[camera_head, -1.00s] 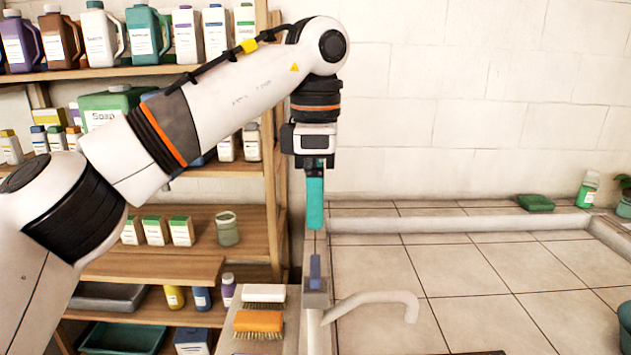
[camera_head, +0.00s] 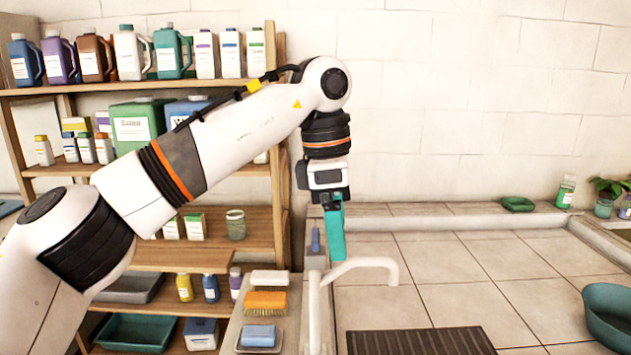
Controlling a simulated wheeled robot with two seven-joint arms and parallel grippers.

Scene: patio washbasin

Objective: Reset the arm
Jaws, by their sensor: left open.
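My left arm comes in from the left. Its forearm crosses in front of the shelf, and the wrist hangs down near the tap. My left gripper (camera_head: 334,235) has teal fingers pointing down. It is seen side-on, open, with nothing visible between the fingers. My right gripper is not in view.
A wooden shelf (camera_head: 225,258) with bottles and jugs stands at left. A white brush (camera_head: 270,277), an orange brush (camera_head: 265,300) and a blue sponge (camera_head: 258,336) lie left of the tap. A dark ridged mat (camera_head: 420,342) and teal basin (camera_head: 612,318) are at right. Tiles between are mostly clear.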

